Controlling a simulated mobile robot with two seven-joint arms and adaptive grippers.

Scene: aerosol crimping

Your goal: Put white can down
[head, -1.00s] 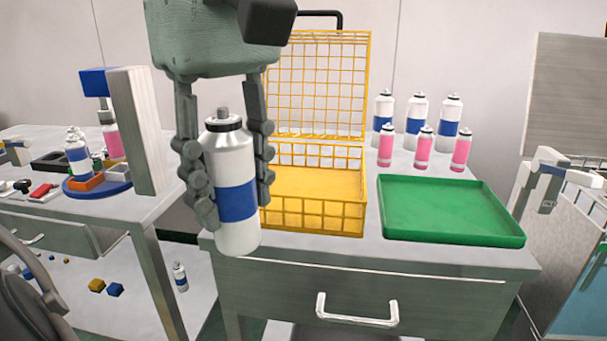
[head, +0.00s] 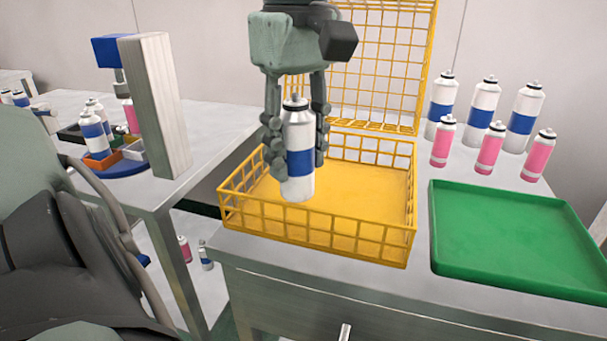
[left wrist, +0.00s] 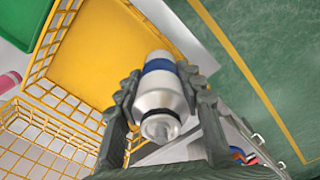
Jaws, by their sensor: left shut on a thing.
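The white can (head: 299,133) has a blue band and a grey cap and stands nearly upright in my left gripper (head: 297,158). The gripper points down with its fingers shut on the can from both sides. In the head view the can appears over the left part of the yellow wire basket (head: 345,232), its bottom above the front rim. In the left wrist view the can (left wrist: 158,95) covers part of the basket's edge (left wrist: 112,62). Whether its bottom is within the rim is unclear. My right gripper is not in view.
The basket's floor (head: 370,200) is bare, and its lid (head: 385,60) stands open behind. A green tray (head: 515,240), empty, lies to the right. Several white (head: 483,110) and pink cans (head: 489,150) stand behind it. A tall pale block (head: 155,105) stands on the left table.

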